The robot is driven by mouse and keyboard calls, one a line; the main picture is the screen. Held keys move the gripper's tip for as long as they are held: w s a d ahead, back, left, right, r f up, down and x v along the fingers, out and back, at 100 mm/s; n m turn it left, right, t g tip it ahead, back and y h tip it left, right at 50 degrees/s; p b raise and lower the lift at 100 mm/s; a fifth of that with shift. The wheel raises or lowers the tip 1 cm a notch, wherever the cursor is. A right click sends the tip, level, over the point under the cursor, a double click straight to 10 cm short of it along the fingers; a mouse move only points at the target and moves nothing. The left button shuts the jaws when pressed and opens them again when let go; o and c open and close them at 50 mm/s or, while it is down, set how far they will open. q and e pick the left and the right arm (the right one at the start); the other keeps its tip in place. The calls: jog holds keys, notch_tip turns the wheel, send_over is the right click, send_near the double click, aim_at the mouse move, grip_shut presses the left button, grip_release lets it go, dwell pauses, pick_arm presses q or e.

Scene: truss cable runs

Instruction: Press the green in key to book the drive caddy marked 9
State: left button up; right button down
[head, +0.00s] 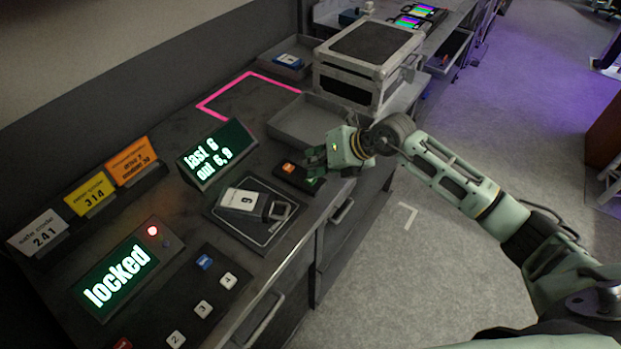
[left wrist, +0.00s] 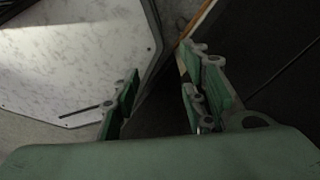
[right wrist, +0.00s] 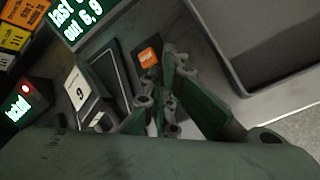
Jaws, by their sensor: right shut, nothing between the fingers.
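The drive caddy marked 9 (head: 243,199) lies on a dark outlined pad (head: 228,222) on the bench. It also shows in the right wrist view (right wrist: 80,90). Right of the pad is a small dark key box with an orange key (head: 289,167), seen too in the right wrist view (right wrist: 148,57). My right gripper (head: 316,165) is shut and empty, low over the right part of this box. The green key cannot be made out clearly; my fingers cover that part. My left gripper (left wrist: 160,95) is open and empty, away from the bench, seen only in its wrist view.
A display (head: 217,153) reads "last 6 out 6,9". Another display (head: 115,281) reads "locked", with a red lamp and numbered keys nearby. An empty grey tray (head: 305,140) and a large case (head: 366,92) stand beyond my right gripper. Bench drawers have protruding handles.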

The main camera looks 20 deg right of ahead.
jog(key=shift+f, duration=0.2)
jog(key=shift+r, duration=0.1)
jog(key=shift+r+p, duration=0.65)
jog(key=shift+r, duration=0.15)
notch_tip(320, 180, up, 5)
jog(key=p, duration=0.3)
jog(key=shift+p, duration=0.35)
dwell(0.5)
